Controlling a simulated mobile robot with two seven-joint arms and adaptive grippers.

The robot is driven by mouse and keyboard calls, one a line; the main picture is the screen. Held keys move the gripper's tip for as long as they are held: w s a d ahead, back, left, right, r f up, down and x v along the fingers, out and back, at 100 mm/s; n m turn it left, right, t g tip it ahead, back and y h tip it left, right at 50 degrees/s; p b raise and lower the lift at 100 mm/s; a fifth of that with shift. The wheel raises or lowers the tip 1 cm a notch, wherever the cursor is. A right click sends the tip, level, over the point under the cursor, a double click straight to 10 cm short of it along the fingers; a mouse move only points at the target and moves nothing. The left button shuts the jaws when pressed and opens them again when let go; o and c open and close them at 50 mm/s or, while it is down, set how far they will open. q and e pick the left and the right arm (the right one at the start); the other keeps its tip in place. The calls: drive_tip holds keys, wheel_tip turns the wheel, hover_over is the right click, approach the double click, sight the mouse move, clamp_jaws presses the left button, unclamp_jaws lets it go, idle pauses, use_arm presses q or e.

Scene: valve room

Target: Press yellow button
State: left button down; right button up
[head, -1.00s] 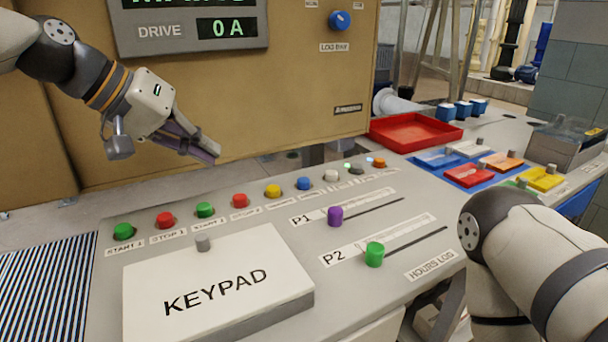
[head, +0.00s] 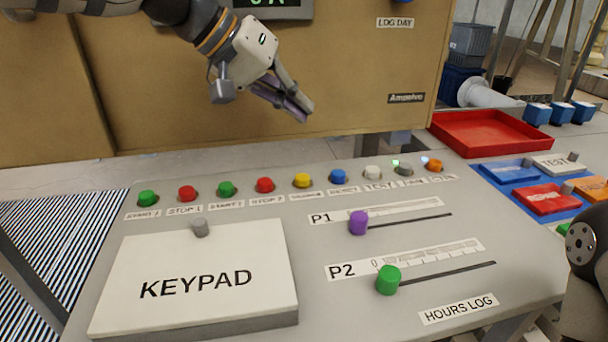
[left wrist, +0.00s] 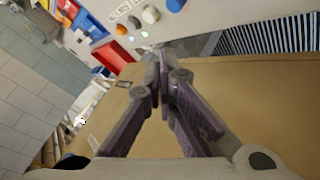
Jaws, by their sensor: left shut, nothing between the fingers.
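The yellow button (head: 302,180) sits in the row of round buttons along the back of the grey console, between a red button (head: 265,185) and a blue button (head: 338,177). My left gripper (head: 307,112) is shut and empty, above and behind the row, in front of the tan cabinet. It is apart from the yellow button. In the left wrist view its closed fingertips (left wrist: 160,55) point toward the console edge; blue, white and orange buttons show there, and I cannot make out the yellow one. My right gripper is out of view.
A white KEYPAD cover (head: 195,270) with a grey knob lies at the console's front left. Purple (head: 358,222) and green (head: 389,280) slider knobs stand to its right. A red tray (head: 490,135) lies beyond the console at right. The tan cabinet (head: 330,90) stands close behind.

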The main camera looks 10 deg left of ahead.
use_arm(q)
drive_tip(key=b, duration=0.1)
hover_over(299, 175)
wheel_tip(299, 175, down, 6)
drive_tip(key=shift+w+f, duration=0.1)
drive_tip(key=shift+f, duration=1.2)
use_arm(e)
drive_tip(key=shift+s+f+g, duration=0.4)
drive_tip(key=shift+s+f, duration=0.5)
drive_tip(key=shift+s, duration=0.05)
use_arm(q)
drive_tip(key=shift+f, duration=0.45)
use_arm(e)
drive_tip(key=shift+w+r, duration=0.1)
use_arm(q)
drive_tip(key=shift+f, duration=0.5)
drive_tip(key=shift+r, duration=1)
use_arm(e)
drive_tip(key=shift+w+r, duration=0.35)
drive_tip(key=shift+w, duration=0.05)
use_arm(q)
drive_tip(key=shift+f, duration=0.1)
